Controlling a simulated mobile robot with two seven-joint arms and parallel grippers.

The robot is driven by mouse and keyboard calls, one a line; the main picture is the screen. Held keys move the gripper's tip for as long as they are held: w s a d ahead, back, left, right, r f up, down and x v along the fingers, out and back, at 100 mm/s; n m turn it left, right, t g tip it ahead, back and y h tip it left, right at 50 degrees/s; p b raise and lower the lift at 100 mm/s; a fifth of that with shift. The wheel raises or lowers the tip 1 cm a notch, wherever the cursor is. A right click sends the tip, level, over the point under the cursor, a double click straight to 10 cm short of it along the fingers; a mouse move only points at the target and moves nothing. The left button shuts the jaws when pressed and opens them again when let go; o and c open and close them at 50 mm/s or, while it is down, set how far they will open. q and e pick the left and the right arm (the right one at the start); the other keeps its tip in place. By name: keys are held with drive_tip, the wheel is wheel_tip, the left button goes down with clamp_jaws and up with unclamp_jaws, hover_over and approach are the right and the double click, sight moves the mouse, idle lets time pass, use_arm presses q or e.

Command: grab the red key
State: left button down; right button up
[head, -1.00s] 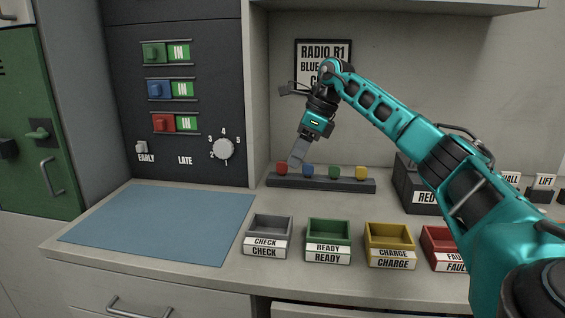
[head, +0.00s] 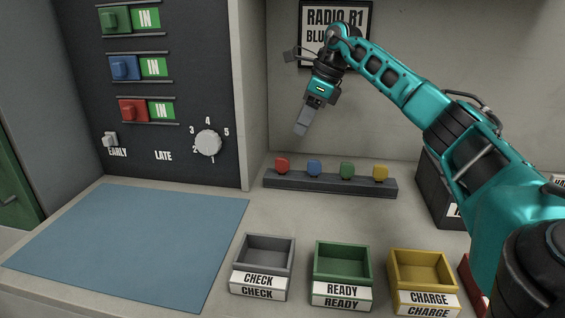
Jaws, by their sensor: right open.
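The red key (head: 282,163) stands at the left end of a dark rack (head: 330,184) on the counter, with only its rounded red head showing clearly. A blue key (head: 314,167), a green key (head: 347,170) and a yellow key (head: 380,172) stand to its right in the same rack. My right gripper (head: 302,130) is open and empty, pointing down, above and slightly right of the red key and apart from it. My left gripper is not in view.
A blue mat (head: 130,235) covers the counter's left. In front are a grey CHECK tray (head: 264,250), a green READY tray (head: 342,260) and a yellow CHARGE tray (head: 422,268). A dark panel (head: 200,90) with red, blue and green sliders and a knob stands behind left.

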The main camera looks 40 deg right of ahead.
sight(284, 158)
drive_tip(key=x, duration=0.6)
drive_tip(key=b+x, duration=0.1)
drive_tip(key=x, duration=0.5)
drive_tip(key=shift+a+f, duration=0.15)
drive_tip(key=shift+a, duration=0.1)
clamp_jaws()
